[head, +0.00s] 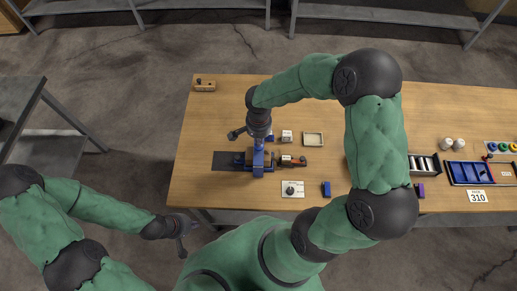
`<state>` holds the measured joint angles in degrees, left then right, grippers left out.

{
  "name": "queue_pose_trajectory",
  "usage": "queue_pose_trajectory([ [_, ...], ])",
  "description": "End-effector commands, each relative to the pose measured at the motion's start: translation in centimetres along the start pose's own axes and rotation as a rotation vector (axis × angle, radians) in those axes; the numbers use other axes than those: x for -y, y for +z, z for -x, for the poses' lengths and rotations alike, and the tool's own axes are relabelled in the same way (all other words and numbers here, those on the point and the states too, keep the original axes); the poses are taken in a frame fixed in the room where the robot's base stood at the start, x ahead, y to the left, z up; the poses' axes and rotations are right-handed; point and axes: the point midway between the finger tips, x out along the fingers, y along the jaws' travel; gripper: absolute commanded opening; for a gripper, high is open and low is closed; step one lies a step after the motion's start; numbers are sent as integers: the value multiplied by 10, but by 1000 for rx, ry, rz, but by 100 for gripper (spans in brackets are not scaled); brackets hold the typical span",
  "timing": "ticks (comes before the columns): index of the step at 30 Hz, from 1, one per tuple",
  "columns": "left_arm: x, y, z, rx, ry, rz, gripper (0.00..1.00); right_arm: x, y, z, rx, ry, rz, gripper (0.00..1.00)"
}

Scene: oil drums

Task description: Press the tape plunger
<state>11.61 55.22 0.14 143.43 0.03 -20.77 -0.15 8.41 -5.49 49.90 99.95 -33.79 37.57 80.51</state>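A blue upright device (258,164), which may be the tape plunger, stands at the right end of a dark mat (226,162) on the wooden table. My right arm reaches over the table and bends down, with its dark wrist directly above this device. My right gripper (258,138) is at or just above its top; I cannot tell whether they touch. The fingertips are too small and overlapped to read. My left gripper (182,240) hangs off the table's front left edge, away from the device, and its fingers are unclear.
An orange and black tool (292,161) lies just right of the device. A white plate with a black knob (292,189), a small blue block (326,188) and a shallow tray (313,139) are nearby. A wooden block (204,85) sits at the back left corner.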

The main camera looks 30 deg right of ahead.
Motion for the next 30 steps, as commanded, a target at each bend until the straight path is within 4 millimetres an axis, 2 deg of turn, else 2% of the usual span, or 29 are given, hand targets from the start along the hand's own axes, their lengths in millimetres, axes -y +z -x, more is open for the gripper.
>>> queue_pose_trajectory([
  [30,6,-1,-17,0,0,0,0,0,0,-17,0,0,0,0],
])
